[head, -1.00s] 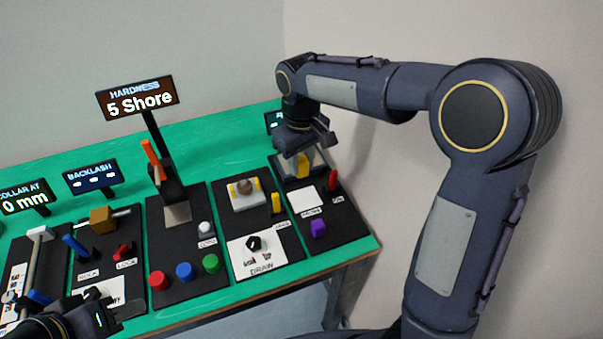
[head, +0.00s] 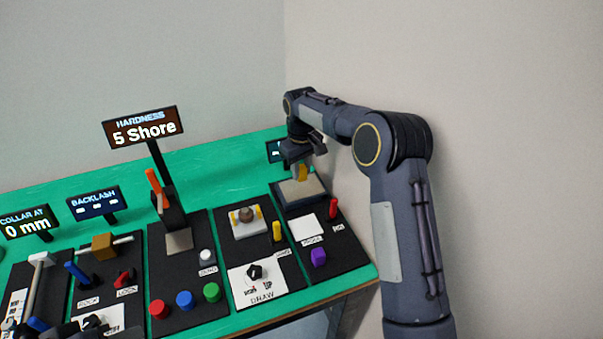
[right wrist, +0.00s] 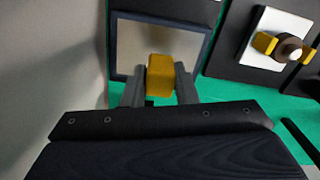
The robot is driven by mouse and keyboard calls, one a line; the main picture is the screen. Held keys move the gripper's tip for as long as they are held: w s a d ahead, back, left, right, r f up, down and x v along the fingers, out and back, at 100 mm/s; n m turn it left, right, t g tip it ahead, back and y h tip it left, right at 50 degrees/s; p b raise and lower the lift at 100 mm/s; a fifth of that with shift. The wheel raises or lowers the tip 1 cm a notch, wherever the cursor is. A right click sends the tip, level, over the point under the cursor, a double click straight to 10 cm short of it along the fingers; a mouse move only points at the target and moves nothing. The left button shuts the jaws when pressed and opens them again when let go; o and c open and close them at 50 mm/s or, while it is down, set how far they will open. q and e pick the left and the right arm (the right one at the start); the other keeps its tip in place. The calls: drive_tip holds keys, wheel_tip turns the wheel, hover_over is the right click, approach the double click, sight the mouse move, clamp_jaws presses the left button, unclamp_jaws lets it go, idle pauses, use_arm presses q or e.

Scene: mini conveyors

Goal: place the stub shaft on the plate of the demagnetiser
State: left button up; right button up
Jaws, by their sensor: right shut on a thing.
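My right gripper (head: 300,166) is shut on a yellow block-like piece (head: 301,172), which I take to be the stub shaft. It shows between the two fingers in the right wrist view (right wrist: 160,76). The demagnetiser's plate (head: 304,190) is a flat grey-beige square in a dark frame at the back right. It also shows in the right wrist view (right wrist: 150,40). The piece is over the plate in the head view; I cannot tell whether it touches. My left gripper is not in view; only a dark bit of that arm shows at the bottom left.
Beside the plate's station is one with a round brown part (head: 246,215) between yellow clamps and a DRAW knob (head: 254,271). In front of the plate are a white pad (head: 307,227), a red lever (head: 333,210) and a purple knob (head: 318,257). A wall stands close on the right.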

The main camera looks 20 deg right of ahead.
sight(302, 177)
drive_tip(key=shift+w+d+f, duration=0.1)
drive_tip(key=shift+w+f, duration=0.25)
drive_tip(key=shift+f, duration=0.1)
wheel_tip(302, 177, down, 3)
drive_tip(key=shift+f+p, duration=0.1)
drive_tip(key=shift+p, duration=0.2)
drive_tip(key=shift+f, duration=0.15)
drive_tip(key=o, duration=1)
